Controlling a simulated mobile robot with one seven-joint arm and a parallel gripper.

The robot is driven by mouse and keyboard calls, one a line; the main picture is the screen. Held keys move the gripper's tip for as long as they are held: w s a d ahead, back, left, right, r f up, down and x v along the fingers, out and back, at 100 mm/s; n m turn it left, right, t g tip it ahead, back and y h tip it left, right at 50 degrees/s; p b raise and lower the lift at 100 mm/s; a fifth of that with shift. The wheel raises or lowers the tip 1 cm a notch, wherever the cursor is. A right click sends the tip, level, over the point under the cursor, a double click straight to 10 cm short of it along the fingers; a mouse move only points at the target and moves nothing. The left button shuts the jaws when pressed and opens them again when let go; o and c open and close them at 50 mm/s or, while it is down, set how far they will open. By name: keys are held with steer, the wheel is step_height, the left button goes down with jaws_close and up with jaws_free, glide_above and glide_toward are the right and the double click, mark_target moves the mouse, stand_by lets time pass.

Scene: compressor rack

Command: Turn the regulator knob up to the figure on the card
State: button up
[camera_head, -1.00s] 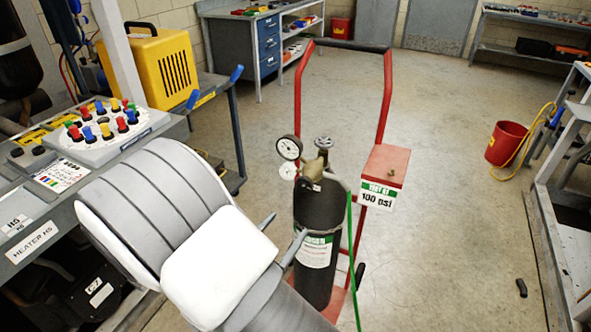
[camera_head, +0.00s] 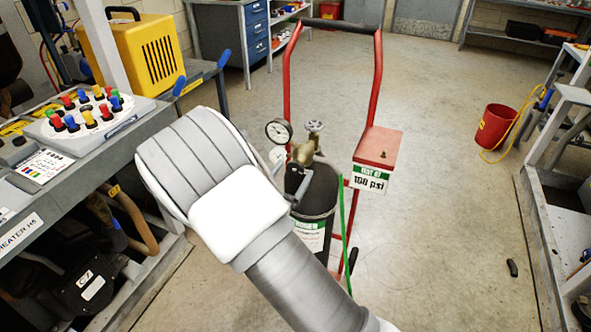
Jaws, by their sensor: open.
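The regulator (camera_head: 304,152) is brass and sits on top of a dark cylinder (camera_head: 320,190) strapped to a red cart. A white-faced gauge (camera_head: 278,131) stands on its left; its needle is too small to read. A second gauge (camera_head: 277,155) is partly hidden. The black regulator knob is mostly hidden, low on the regulator's near side. The card (camera_head: 370,180) reads "100 psi" under a green band. My gripper (camera_head: 298,186) is open, at the front of the regulator beside the knob area. My wrist covers most of it, and I cannot tell whether it touches the knob.
A grey valve handwheel (camera_head: 315,126) tops the cylinder. The cart's red handle (camera_head: 373,85) and box (camera_head: 378,147) rise behind and right. A green hose (camera_head: 343,225) runs down the front. A bench with coloured knobs (camera_head: 85,110) stands left.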

steer(key=shift+x, duration=1.3)
steer(key=c, duration=1.4)
